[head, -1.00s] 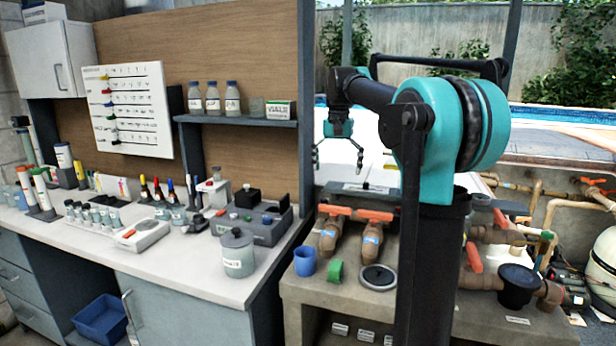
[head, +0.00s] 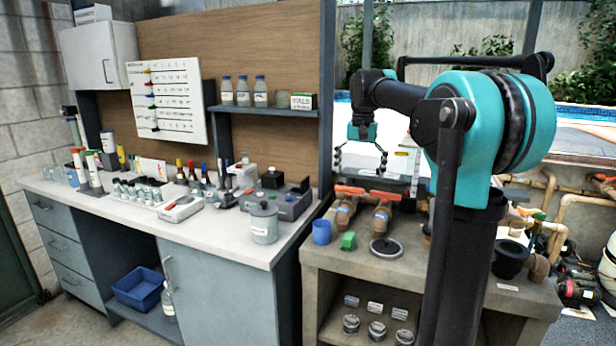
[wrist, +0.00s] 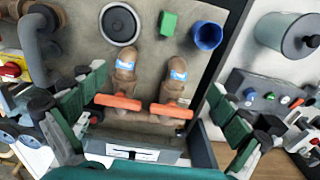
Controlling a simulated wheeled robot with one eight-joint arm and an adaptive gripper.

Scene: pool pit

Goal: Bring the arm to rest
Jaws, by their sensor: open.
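My arm is raised and bent over the concrete bench on the right of the head view. My gripper (head: 361,160) hangs down above the back of the bench, its two fingers spread wide with nothing between them. In the wrist view my gripper (wrist: 165,125) also shows open and empty, one finger at each side. Below it are two brown valves with orange handles (wrist: 118,101), and they show in the head view (head: 346,208) below the fingers. The fingers look apart from everything.
A blue cup (head: 321,231), a green block (head: 348,241) and a round grey lid (head: 386,248) stand on the concrete bench (head: 325,257). To the left a white counter (head: 110,208) carries a grey canister (head: 264,222), bottles and test gear. A shelf (head: 262,110) holds several bottles.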

